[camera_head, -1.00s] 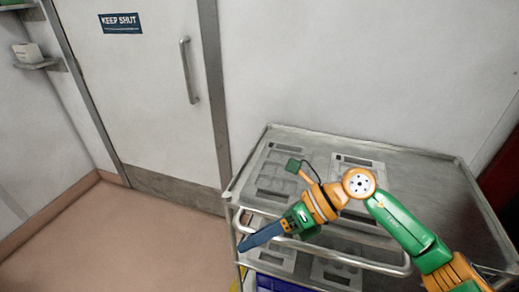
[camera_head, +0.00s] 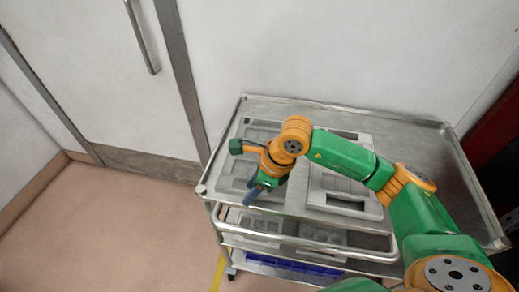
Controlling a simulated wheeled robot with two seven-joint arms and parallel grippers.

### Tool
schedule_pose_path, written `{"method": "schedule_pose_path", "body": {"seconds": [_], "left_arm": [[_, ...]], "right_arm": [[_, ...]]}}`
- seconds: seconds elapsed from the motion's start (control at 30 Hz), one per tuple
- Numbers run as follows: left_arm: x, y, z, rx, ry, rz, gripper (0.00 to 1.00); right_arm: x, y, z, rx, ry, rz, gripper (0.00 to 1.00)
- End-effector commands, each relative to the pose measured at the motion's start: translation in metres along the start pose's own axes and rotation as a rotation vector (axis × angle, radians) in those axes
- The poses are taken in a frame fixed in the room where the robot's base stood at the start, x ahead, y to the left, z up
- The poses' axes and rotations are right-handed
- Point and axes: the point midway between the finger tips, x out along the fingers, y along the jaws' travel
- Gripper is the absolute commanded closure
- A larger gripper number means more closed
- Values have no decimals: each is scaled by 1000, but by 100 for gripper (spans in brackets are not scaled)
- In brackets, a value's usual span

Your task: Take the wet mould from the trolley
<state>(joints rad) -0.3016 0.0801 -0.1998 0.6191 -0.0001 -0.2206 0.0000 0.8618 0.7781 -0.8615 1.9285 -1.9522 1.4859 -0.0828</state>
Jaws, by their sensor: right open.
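The steel trolley (camera_head: 425,150) stands against the white wall. Two grey moulds lie on its top shelf: a left mould (camera_head: 230,172) and a right mould (camera_head: 345,200). My right arm covers part of both. I cannot tell from their look which one is wet. My right gripper (camera_head: 250,197) is open and points down over the front part of the left mould. Its blue fingers are small here, and I cannot tell whether they touch the mould. My left gripper is not in view.
More grey moulds (camera_head: 259,221) lie on the shelf below, behind the trolley's front rail. A blue crate (camera_head: 300,267) is lower still. A door with a metal handle (camera_head: 142,37) is at the left. The right side of the trolley top is bare, and the floor (camera_head: 120,225) at left is clear.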

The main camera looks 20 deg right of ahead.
Motion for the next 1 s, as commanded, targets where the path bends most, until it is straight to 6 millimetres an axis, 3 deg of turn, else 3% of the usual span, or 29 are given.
{"method": "schedule_pose_path", "body": {"seconds": [0.1, 0.27, 1.0], "left_arm": [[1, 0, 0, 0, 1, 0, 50], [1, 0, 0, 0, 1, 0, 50], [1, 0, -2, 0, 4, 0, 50]], "right_arm": [[0, 0, 0, 0, -1, 0, 56], [0, 0, 0, 0, -1, 1, 99], [0, 0, 0, 1, -1, 1, 100]]}}
